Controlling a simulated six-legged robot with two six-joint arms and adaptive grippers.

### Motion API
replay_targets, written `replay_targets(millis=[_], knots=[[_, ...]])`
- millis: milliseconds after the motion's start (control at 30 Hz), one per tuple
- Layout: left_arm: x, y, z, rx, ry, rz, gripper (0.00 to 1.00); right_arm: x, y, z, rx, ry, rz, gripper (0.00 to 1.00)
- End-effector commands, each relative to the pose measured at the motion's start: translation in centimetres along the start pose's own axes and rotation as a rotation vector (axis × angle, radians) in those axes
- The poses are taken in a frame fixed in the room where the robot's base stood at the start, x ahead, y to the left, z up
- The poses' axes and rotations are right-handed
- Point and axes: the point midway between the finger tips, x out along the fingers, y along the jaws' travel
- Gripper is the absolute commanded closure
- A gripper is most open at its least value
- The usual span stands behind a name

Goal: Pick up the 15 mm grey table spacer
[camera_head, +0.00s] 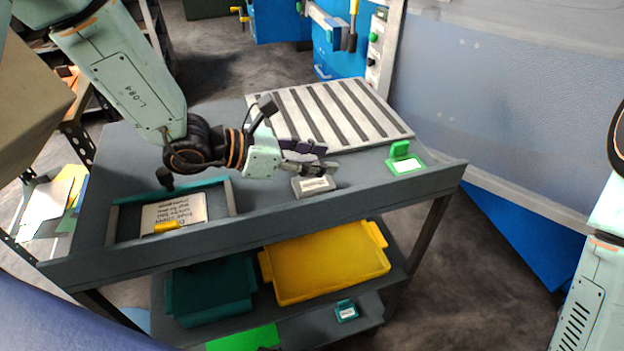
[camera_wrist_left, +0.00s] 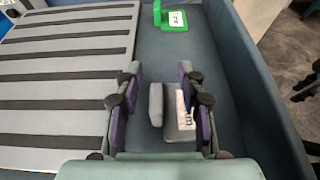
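The grey table spacer (camera_head: 314,184), a small grey block with a white printed label, sits on the cart top near its front edge. In the left wrist view the spacer (camera_wrist_left: 156,104) lies between the two fingers of my left gripper (camera_wrist_left: 160,76). The right finger is close beside the labelled part; whether they touch is unclear. A clear gap shows between the spacer and the left finger. In the head view my left gripper (camera_head: 316,158) is low over the cart top at the spacer, fingers apart. My right gripper is out of view; only part of that arm shows at the right edge.
A slotted grey plate (camera_head: 330,112) lies behind the spacer. A green labelled block (camera_head: 404,160) stands to its right. A shallow tray (camera_head: 232,196) with a printed card (camera_head: 174,212) is at left. The cart's raised rim (camera_head: 390,197) runs along the front.

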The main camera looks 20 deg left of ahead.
Motion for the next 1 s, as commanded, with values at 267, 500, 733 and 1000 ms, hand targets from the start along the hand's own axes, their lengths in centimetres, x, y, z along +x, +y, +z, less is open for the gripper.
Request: replay_targets(millis=[267,500,733,1000], knots=[[-0.03,0.02,-0.02,0.000,0.001,0.000,0.72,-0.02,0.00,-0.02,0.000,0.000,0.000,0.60],[-0.04,0.01,-0.02,0.000,0.001,0.000,0.93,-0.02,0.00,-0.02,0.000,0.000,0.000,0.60],[-0.04,0.02,-0.06,-0.001,0.002,0.000,1.00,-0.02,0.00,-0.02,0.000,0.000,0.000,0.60],[-0.03,0.00,-0.12,-0.001,0.003,0.000,1.00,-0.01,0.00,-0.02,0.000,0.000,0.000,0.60]])
